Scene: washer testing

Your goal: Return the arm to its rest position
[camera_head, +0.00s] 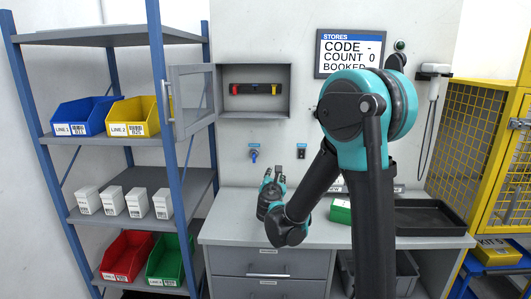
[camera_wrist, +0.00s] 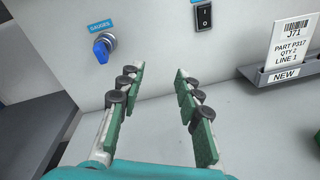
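My arm stands on the right of the head view, folded over the worktop, with my gripper (camera_head: 277,176) above the left part of the worktop near the wall. In the wrist view my gripper (camera_wrist: 160,76) has its two green-padded fingers apart, with nothing between them. Beyond the fingertips is the wall, with a blue key in a lock (camera_wrist: 104,46) labelled GAUGES at the upper left and a black rocker switch (camera_wrist: 204,16) at the top. The key switch also shows in the head view (camera_head: 253,154), left of my gripper. The fingers appear clear of both.
A wall cabinet (camera_head: 222,98) has its door (camera_head: 192,101) swung open to the left, with a black, red and yellow item (camera_head: 255,89) inside. A shelf rack with bins stands left. A green box (camera_head: 341,211) and black tray (camera_head: 430,218) are on the worktop; a yellow cage (camera_head: 480,130) is right.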

